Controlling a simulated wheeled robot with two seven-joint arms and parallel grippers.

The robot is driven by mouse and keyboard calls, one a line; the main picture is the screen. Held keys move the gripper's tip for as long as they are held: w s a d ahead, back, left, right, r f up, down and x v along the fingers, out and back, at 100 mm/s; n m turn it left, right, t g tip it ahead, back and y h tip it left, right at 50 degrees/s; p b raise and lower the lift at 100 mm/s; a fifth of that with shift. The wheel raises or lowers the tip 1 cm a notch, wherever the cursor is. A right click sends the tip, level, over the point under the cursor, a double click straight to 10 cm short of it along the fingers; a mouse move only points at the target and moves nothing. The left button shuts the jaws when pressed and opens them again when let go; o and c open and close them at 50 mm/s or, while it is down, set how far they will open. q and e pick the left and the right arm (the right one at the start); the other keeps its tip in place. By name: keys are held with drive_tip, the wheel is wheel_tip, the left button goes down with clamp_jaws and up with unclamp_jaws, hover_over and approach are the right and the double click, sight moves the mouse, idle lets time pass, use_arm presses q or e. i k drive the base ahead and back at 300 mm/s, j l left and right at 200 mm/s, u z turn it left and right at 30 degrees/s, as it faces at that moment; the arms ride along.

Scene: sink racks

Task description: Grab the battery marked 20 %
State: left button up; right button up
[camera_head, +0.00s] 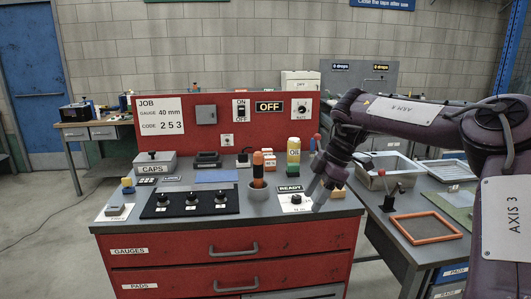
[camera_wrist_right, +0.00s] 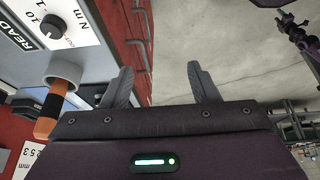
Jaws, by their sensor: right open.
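No battery with a readable 20 % mark shows. Small red and white blocks (camera_head: 269,159) stand on the red workbench behind the orange-handled tool; their print is too small to read, so I cannot tell if they are batteries. My right gripper (camera_head: 317,194) is over the bench's right front part, near the READY dial panel (camera_head: 295,203), fingers pointing down. In the right wrist view the two fingers (camera_wrist_right: 162,85) are apart with nothing between them. My left gripper is not in view.
A black knob panel (camera_head: 190,202) and a CAPS box (camera_head: 155,163) are further left. An orange-framed tray (camera_head: 427,228) lies on the right-hand table.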

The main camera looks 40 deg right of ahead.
sight(266, 152)
drive_tip(key=i+l, duration=1.25)
drive_tip(key=i, duration=0.25)
